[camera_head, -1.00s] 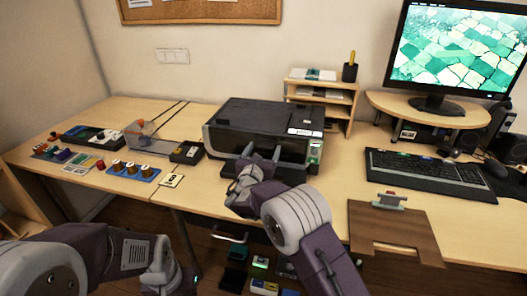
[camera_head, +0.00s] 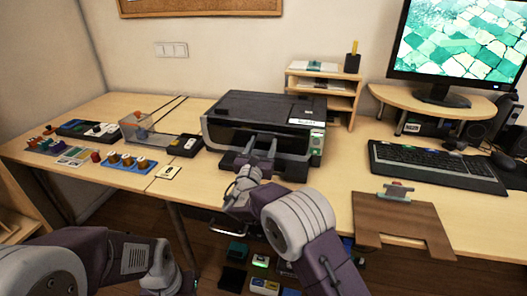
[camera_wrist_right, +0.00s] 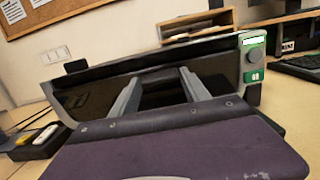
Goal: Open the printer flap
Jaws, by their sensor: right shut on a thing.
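The black printer (camera_head: 262,106) stands on the desk, with a small screen and green-edged control panel at its right front. Its front shows a dark opening, and the printer flap (camera_head: 291,170) is tilted down and outward below it. My right gripper (camera_head: 262,144) is at the middle of the printer's front, shut on the flap. Its two fingers also show in the right wrist view (camera_wrist_right: 162,90), reaching toward the dark opening; the gripper body hides most of the flap there. My left gripper (camera_head: 166,280) is low at the left, in front of the desk; its fingers cannot be made out.
Left of the printer are a clear bin (camera_head: 150,133), a blue tray of spools (camera_head: 128,162) and small parts. To the right are a paper shelf (camera_head: 322,90), a keyboard (camera_head: 434,165) and a clipboard (camera_head: 398,222). Bare desk lies between printer and clipboard.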

